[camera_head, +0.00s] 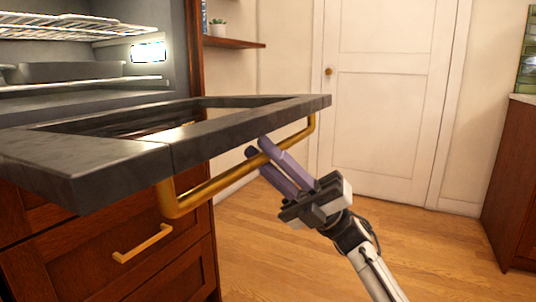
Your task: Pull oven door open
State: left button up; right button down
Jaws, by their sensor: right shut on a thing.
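The oven door (118,160) is dark grey with a glass pane. It is hinged down and lies about level, jutting out from the oven. A brass bar handle (222,182) runs along its front edge. My right gripper (262,153) has purple fingers and is shut on the handle, toward the handle's far end. The fingers lie on both sides of the bar. The lit oven cavity (95,62) shows at upper left. My left gripper is not in view.
Wire racks (75,24) and a dark pan (72,72) are inside the oven. Wooden drawers (165,262) with a brass pull (142,243) are below the door. A wooden cabinet (512,190) stands at right. The wood floor (420,245) between is clear, with a white door (388,80) behind.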

jog(key=c, duration=2)
grip_release()
jog(key=shift+w+a+f, duration=0.15)
jog(key=shift+a+f, duration=0.05)
jog(key=shift+a, duration=0.05)
jog(key=shift+d, duration=0.1)
jog(key=shift+d+f, duration=0.15)
jog(key=shift+d, duration=0.1)
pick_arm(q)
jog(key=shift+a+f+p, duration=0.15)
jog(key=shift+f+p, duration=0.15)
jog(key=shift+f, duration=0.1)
pick_arm(e)
jog(key=v, duration=0.9)
jog(key=shift+d+f, duration=0.2)
jog(key=shift+f, duration=0.05)
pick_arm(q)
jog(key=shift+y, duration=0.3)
pick_arm(e)
jog(key=shift+m+t, duration=0.3)
jog(key=shift+t, duration=0.1)
